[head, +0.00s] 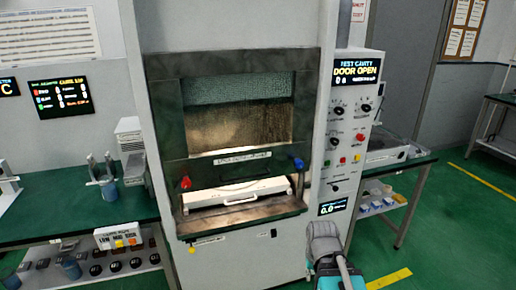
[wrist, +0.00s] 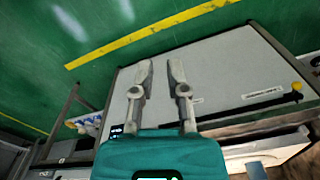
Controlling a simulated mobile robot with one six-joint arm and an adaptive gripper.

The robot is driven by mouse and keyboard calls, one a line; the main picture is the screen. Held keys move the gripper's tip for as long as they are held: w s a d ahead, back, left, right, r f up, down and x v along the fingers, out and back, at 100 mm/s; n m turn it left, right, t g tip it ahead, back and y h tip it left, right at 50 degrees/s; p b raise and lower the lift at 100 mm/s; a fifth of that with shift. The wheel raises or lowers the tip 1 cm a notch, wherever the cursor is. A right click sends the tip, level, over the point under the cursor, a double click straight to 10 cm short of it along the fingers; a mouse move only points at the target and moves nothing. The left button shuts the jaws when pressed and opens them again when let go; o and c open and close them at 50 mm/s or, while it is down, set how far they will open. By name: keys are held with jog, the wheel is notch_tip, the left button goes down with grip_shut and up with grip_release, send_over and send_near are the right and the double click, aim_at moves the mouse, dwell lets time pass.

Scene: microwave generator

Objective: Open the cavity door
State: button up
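The test cavity has a dark frame (head: 162,110) in the front of a tall grey cabinet. Its door (head: 235,158) is a dark panel with a mesh window. Below the panel is a lit opening holding a white tray-like piece with a handle (head: 238,195). The panel display (head: 357,70) reads DOOR OPEN. My gripper (head: 322,228) is low in front of the cabinet's right side, below and right of the opening. In the wrist view my gripper (wrist: 161,66) has two fingers apart with nothing between them. A white piece (wrist: 265,148) shows at lower right there.
A red knob (head: 185,183) and a blue knob (head: 298,164) flank the opening. A green bench (head: 90,213) with devices stands left, and another table (head: 408,166) stands right. Green floor with yellow lines (head: 390,279) is free at right.

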jog(key=w+a+m+t, duration=0.1)
jog(key=w, duration=0.1)
jog(key=w+a+m+t+y+b, duration=0.1)
jog(key=w+a+m, duration=0.1)
jog(key=w+a+f+m+t, duration=0.1)
jog(key=w, duration=0.2)
jog(key=shift+a+m+y+b, duration=0.35)
jog(key=shift+m+y+b, duration=0.05)
grip_shut()
jog(key=w+a+r+m+t+y+b, duration=0.1)
jog(key=w+a+r+m+t+b, duration=0.2)
jog(key=w+m, duration=0.7)
jog(key=w+a+r+m+t+y+b, duration=0.2)
jog(key=w+a+r+m+t, duration=0.4)
jog(key=m, duration=1.1)
jog(key=shift+w+a+t+b, duration=0.5)
jog(key=shift+w+t, duration=1.2)
jog(key=shift+w, duration=0.45)
jog(key=shift+w, duration=0.15)
